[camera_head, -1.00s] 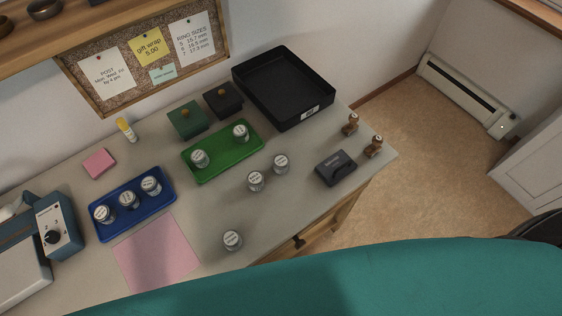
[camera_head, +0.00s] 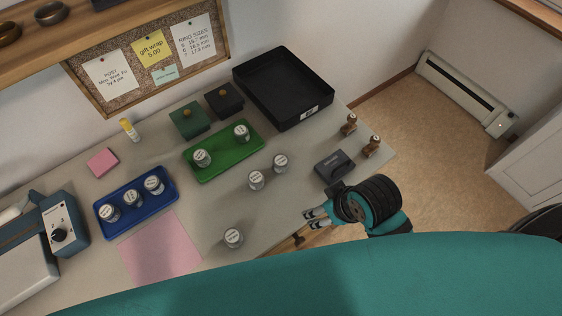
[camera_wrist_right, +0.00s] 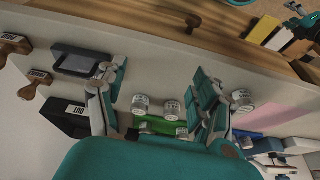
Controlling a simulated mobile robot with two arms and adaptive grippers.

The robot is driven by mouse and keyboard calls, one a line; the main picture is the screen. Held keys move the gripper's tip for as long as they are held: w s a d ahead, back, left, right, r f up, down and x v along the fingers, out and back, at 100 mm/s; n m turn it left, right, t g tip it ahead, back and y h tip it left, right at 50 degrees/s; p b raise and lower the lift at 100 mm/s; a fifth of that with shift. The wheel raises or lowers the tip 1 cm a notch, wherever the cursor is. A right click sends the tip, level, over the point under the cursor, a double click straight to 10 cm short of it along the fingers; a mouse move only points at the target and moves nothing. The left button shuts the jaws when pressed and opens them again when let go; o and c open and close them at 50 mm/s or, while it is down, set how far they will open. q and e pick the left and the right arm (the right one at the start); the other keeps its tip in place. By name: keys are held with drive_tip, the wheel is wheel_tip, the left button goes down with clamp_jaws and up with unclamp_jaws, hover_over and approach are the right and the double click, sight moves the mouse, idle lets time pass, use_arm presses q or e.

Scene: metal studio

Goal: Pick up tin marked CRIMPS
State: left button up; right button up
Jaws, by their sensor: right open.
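Several small round tins with white lids stand on the grey table; the lid lettering is too small to read, so I cannot tell which is CRIMPS. Two loose tins (camera_head: 256,180) (camera_head: 281,163) stand mid-table, and one (camera_head: 233,238) stands near the front edge. Two tins (camera_head: 202,158) are on the green tray (camera_head: 222,167), and three (camera_head: 132,198) are on the blue tray (camera_head: 117,228). My right gripper (camera_head: 312,219) is open and empty at the front edge, right of the front tin. In the right wrist view, loose tins (camera_wrist_right: 140,105) (camera_wrist_right: 172,110) show between its fingers (camera_wrist_right: 160,82).
A dark stamp pad (camera_head: 334,166) and two wooden stamps (camera_head: 371,147) stand at the right end. A black tray (camera_head: 287,92) and two lidded boxes (camera_head: 190,119) stand at the back. A pink sheet (camera_head: 160,248) and a blue device (camera_head: 62,225) are at left. Bare table surrounds the loose tins.

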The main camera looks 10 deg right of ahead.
drive_tip(key=w+a+r+n+y, duration=0.2)
drive_tip(key=w+a+n, duration=0.3)
drive_tip(key=w+a, duration=0.15)
wheel_tip(320, 180, up, 8)
drive_tip(key=r+n+g+h, duration=0.1)
drive_tip(key=n+g+h, duration=0.3)
drive_tip(key=n, duration=0.8)
hover_over(282, 160)
drive_tip(key=f, duration=0.4)
drive_tip(key=f+p, duration=0.1)
drive_tip(key=f, duration=0.7)
drive_tip(key=shift+s+f+p, duration=0.2)
drive_tip(key=shift+s+p, duration=0.05)
drive_tip(key=shift+p, duration=0.1)
drive_tip(key=shift+w+f+p, duration=0.15)
drive_tip(key=shift+f+p, duration=0.15)
drive_tip(key=shift+f, duration=1.05)
drive_tip(key=shift+w+f+p, duration=0.1)
drive_tip(key=shift+f+p, duration=0.2)
drive_tip(key=shift+f, duration=1.05)
drive_tip(key=c, duration=1.3)
